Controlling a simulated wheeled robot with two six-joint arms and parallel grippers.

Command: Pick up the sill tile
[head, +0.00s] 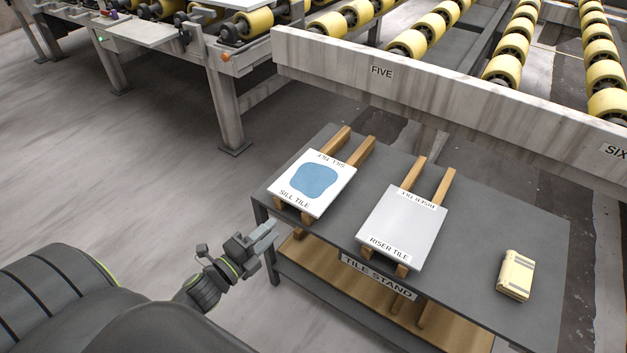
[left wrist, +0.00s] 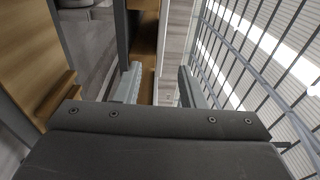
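The sill tile (head: 316,182) is a white square slab with a blue patch and the label "SILL TILE". It lies on two wooden rails at the left end of the dark tile stand (head: 470,245) in the head view. My left gripper (head: 267,233) is in front of the stand's left end, below and left of the sill tile and apart from it. In the left wrist view the left gripper's two fingers (left wrist: 160,88) are spread with nothing between them. The sill tile cannot be made out in that view. My right gripper is not in view.
A plain pale riser tile (head: 403,228) lies on its own rails right of the sill tile. A cream box-like object (head: 515,275) stands at the stand's right. A wooden lower shelf (head: 330,280) is below.

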